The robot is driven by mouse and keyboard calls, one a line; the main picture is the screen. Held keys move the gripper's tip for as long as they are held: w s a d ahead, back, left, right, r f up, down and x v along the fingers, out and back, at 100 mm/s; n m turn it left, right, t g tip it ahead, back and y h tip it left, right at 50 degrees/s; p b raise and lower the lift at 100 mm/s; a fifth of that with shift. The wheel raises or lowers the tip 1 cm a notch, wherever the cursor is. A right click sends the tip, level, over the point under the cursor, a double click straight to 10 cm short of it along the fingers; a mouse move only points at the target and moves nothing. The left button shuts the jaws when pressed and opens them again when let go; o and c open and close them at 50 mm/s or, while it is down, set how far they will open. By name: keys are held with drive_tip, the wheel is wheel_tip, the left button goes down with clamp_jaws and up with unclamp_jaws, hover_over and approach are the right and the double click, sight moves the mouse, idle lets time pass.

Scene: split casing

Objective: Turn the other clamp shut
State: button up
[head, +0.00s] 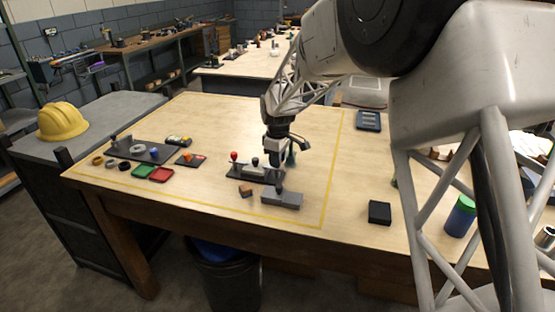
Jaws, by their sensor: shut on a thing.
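The casing, a light grey block on a dark base plate (252,172), sits near the front middle of the table. A clamp with a red knob (233,156) stands upright at its left end. A black knob (255,162) stands near the casing's middle. My gripper (282,160) points down at the right end of the casing, its dark greenish fingers low over the base. It is shut on what appears to be the clamp there. The fingers hide that clamp, so its angle cannot be told.
A black box (379,212) sits right. The table's back middle is clear.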

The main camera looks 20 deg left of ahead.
drive_tip(key=o, duration=0.9)
drive_tip(key=shift+r, duration=0.15)
drive_tip(key=shift+r, duration=3.8)
drive_tip(key=shift+d, duration=0.1)
